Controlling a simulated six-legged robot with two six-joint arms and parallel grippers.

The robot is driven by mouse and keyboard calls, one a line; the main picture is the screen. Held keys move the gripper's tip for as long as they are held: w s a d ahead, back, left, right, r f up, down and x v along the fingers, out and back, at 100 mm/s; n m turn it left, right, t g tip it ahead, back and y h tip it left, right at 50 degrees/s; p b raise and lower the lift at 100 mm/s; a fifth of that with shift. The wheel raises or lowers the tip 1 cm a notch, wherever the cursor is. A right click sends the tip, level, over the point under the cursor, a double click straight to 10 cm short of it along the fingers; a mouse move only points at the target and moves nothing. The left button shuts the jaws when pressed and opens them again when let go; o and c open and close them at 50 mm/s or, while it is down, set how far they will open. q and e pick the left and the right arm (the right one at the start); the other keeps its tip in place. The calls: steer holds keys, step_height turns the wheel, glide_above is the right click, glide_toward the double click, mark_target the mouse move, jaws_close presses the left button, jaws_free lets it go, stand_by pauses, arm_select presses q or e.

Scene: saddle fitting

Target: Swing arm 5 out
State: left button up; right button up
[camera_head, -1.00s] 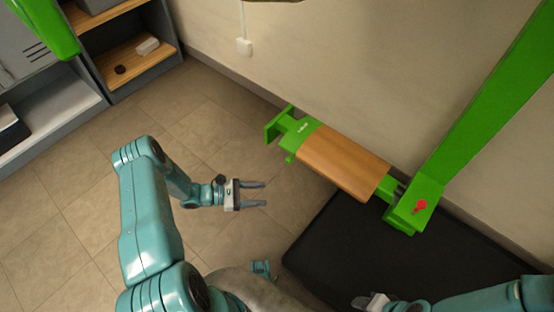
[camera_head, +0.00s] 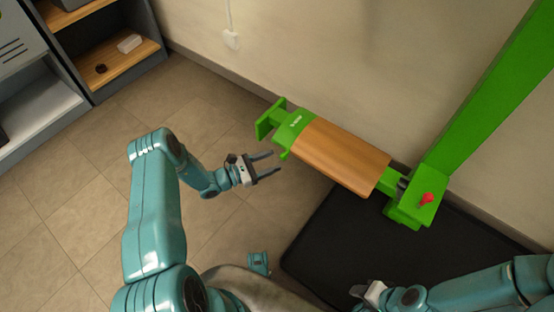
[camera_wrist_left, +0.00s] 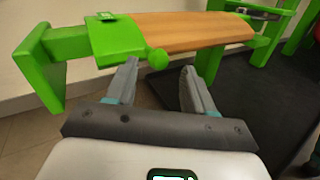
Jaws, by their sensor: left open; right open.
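Arm 5, a green arm with a wooden pad (camera_head: 345,158), reaches out to the left from the base of a green post (camera_head: 490,90). Its green end (camera_head: 292,124) has a flat end plate (camera_head: 268,118) and a small round knob, clear in the left wrist view (camera_wrist_left: 157,58). My left gripper (camera_head: 268,165) is open and empty, just short of the knob; in the left wrist view the knob shows between and beyond the fingers. Whether they touch cannot be told. A red-handled pin (camera_head: 427,199) sits on the hinge block. My right gripper (camera_head: 362,298) is at the bottom edge, its fingers barely visible.
A black mat (camera_head: 350,250) lies under the arm by the wall. A grey shelf unit (camera_head: 110,60) with wooden boards stands at the upper left. The tiled floor (camera_head: 70,200) between is clear.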

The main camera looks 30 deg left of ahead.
arm_select(q)
steer(key=shift+x, duration=1.6)
jaws_close()
steer(key=shift+s, duration=0.1)
